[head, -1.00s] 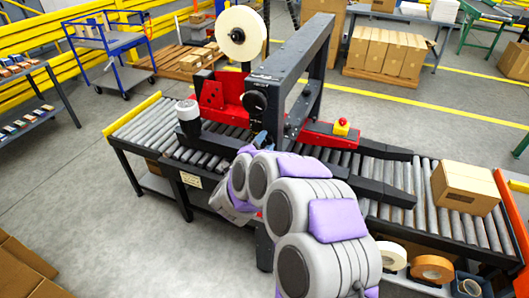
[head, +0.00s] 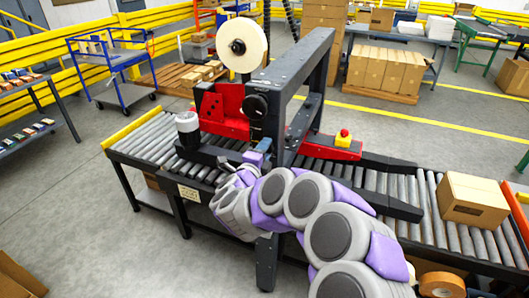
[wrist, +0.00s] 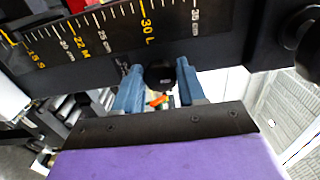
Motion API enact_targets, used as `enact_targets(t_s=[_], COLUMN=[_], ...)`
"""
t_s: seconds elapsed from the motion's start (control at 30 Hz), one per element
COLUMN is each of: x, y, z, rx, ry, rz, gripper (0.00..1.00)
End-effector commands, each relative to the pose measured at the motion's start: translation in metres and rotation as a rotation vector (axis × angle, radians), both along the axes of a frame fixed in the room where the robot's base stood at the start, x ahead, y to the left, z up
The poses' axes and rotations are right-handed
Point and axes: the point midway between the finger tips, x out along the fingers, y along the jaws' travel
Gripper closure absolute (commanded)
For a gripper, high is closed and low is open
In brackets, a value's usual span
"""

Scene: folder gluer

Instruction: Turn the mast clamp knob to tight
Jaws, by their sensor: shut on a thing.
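A small round black knob (wrist: 160,74) stands at the lower edge of the black mast bar (wrist: 110,40), just below the printed scale with S, M and L marks. My gripper (wrist: 160,80) has its blue fingers on either side of this knob and is shut on it. A pale mark shows on the knob's right side; its setting cannot be read. In the head view my gripper (head: 262,147) is at the machine's upright mast (head: 277,110), below a larger black dial (head: 257,104). The small knob is hidden there.
A black knob (wrist: 308,42) sits at the right edge of the wrist view. The roller conveyor (head: 428,200) carries a cardboard box (head: 473,200) at right. A red block with a yellow-red button (head: 342,139) is beyond the mast.

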Motion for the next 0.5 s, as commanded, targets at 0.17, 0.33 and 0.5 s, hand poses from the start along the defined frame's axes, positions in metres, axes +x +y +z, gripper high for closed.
enact_targets(t_s=[0.17, 0.33, 0.5], x=[-0.0009, -0.0010, -0.0010], y=[-0.0002, -0.0004, -0.0005], z=[-0.0053, -0.0059, -0.0062], rx=[0.008, 0.009, 0.008], ry=[0.009, 0.010, 0.011], rz=[-0.001, -0.001, -0.002], gripper=[0.90, 0.90, 0.52])
